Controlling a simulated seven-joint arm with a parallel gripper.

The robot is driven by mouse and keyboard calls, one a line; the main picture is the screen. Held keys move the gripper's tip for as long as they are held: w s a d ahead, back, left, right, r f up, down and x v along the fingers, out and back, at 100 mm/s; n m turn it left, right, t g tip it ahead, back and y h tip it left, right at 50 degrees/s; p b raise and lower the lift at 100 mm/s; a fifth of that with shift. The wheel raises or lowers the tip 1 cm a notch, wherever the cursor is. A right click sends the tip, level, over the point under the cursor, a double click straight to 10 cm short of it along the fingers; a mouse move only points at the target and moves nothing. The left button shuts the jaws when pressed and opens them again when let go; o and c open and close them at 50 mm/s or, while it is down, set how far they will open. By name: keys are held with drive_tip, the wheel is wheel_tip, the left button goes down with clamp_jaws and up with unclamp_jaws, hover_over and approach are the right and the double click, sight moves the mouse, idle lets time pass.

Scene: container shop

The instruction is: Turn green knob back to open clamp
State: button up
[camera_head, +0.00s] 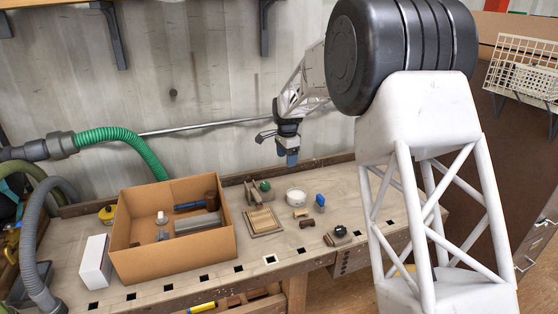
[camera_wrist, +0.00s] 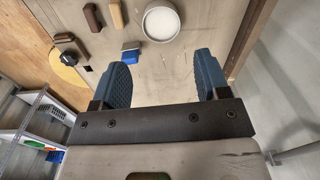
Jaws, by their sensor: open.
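The green knob (camera_head: 264,186) sits on a small clamp (camera_head: 251,191) near the back of the workbench, in the head view. The knob is small there, and I cannot tell how far the clamp is open. Neither shows clearly in the wrist view. My gripper (camera_head: 287,158) hangs above the bench, up and to the right of the knob in the picture and apart from it. In the wrist view its two blue fingers (camera_wrist: 162,64) are spread wide with nothing between them.
A white bowl (camera_head: 296,196) stands right of the knob, with a blue block (camera_head: 320,202) beside it. A slatted wooden piece (camera_head: 263,221) lies in front. A cardboard box (camera_head: 130,236) of tools stands left. A black knob (camera_head: 340,231) sits near the front edge.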

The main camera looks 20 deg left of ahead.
drive_tip(key=s+d+r, duration=0.1)
drive_tip(key=d+r, duration=0.3)
drive_tip(key=d, duration=0.2)
drive_tip(key=s+d+r+n, duration=0.1)
drive_tip(key=s+d+r, duration=0.1)
drive_tip(key=d+r, duration=0.2)
drive_tip(key=d, duration=0.3)
drive_tip(key=shift+s, duration=0.15)
drive_tip(key=shift+a, duration=0.1)
drive_tip(key=n, duration=0.3)
hover_over(265, 183)
wheel_tip(265, 183, down, 15)
drive_tip(key=shift+f, duration=0.1)
drive_tip(key=shift+f, duration=3.9)
